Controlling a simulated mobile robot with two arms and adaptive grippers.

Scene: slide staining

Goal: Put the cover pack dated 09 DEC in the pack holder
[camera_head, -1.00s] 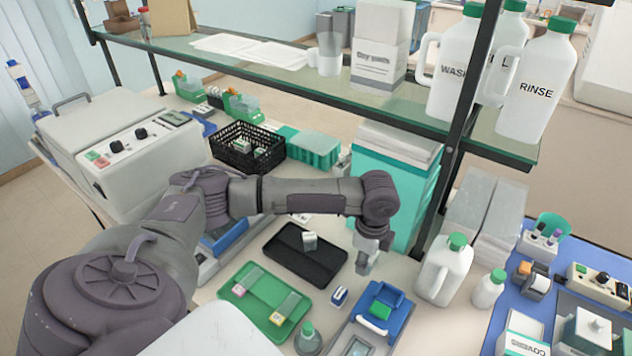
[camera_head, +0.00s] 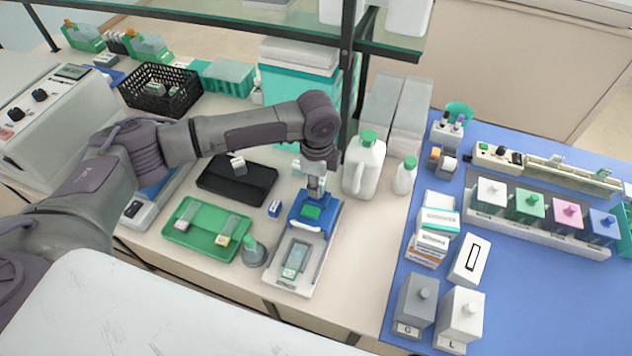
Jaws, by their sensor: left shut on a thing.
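A stack of white cover packs (camera_head: 440,217) with teal and orange bands stands on the blue mat at the right. Their dates are too small to read. A white block with a black-outlined slot (camera_head: 470,260) stands beside them; I cannot tell whether it is the pack holder. My left gripper (camera_head: 315,190) points down at the back edge of a blue device with a green top (camera_head: 310,224), far left of the packs. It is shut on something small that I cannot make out. Its contact with the blue device is unclear. My right gripper is not in view.
A white jug (camera_head: 363,166) and a small bottle (camera_head: 405,177) stand between my left gripper and the packs. A grey jar (camera_head: 416,300) and a white jar (camera_head: 460,318) stand in front. A row of lidded jars (camera_head: 530,204) is at the right. A shelf (camera_head: 230,20) hangs above.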

